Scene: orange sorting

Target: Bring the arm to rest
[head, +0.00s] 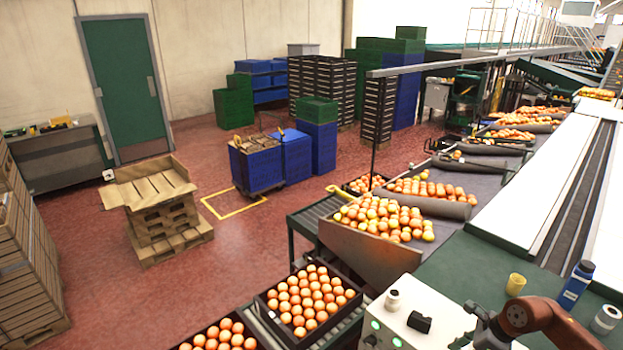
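My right arm (545,318) comes in at the bottom right corner, with an orange-brown link over the green worktop. Its dark end, where my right gripper (486,328) shows in part, is over the right part of the white control box (420,318). The fingers are too small and cut off to tell open from shut, and I see nothing clearly held. My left gripper and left arm are not in view.
A black crate of oranges (342,303) stands on the roller conveyor, with another crate (247,322) at its left. Oranges (385,215) pile in the sorting chute. A yellow cup (516,284), blue bottle (576,284) and white roll (606,319) stand near my arm.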

